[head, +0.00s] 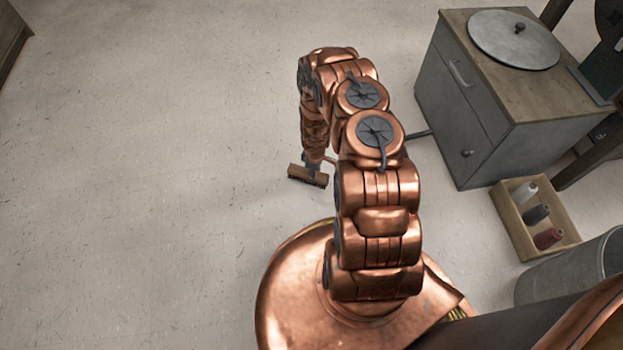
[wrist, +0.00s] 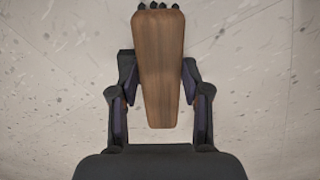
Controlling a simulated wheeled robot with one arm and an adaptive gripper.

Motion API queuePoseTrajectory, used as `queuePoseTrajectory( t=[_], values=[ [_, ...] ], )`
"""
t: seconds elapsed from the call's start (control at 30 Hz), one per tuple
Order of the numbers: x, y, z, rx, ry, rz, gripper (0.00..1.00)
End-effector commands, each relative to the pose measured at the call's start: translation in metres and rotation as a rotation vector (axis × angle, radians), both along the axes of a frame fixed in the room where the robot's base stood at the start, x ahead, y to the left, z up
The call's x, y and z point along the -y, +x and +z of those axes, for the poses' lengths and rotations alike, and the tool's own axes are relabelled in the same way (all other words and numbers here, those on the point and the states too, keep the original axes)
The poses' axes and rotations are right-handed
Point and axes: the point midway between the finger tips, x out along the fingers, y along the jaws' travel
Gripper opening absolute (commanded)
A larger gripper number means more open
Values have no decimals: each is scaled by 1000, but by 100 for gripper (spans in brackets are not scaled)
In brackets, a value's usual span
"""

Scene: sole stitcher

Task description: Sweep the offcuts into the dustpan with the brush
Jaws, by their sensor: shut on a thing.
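My gripper (head: 314,158) points down at the floor, left of the grey cabinet in the head view. It is shut on the brush (head: 307,176), which has a brown wooden body and sits at or just above the floor. In the wrist view the brush's wooden body (wrist: 160,62) lies between the two dark fingers of my gripper (wrist: 158,82). Dark bristle tufts show at its far end. I cannot make out the dustpan in either view. No offcuts stand out clearly from the dark specks on the floor. My arm hides part of the floor.
A grey cabinet (head: 462,110) with a wooden top and a round metal lid (head: 514,38) stands at upper right. A wooden box (head: 510,217) of thread spools and a metal bin (head: 570,270) are at right. A thin dark rod (head: 418,134) shows beside my arm. The left floor is open.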

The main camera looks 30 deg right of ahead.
Motion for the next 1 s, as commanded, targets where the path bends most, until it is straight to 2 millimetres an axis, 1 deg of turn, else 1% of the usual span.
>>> queuePoseTrajectory(
  t=[0.03,0.5,1.0],
  values=[
    [4,3,-3,3,-2,-2,0],
    [32,26,-2,7,-3,-1,0],
    [59,45,-3,3,-1,-1,0]
  ],
)
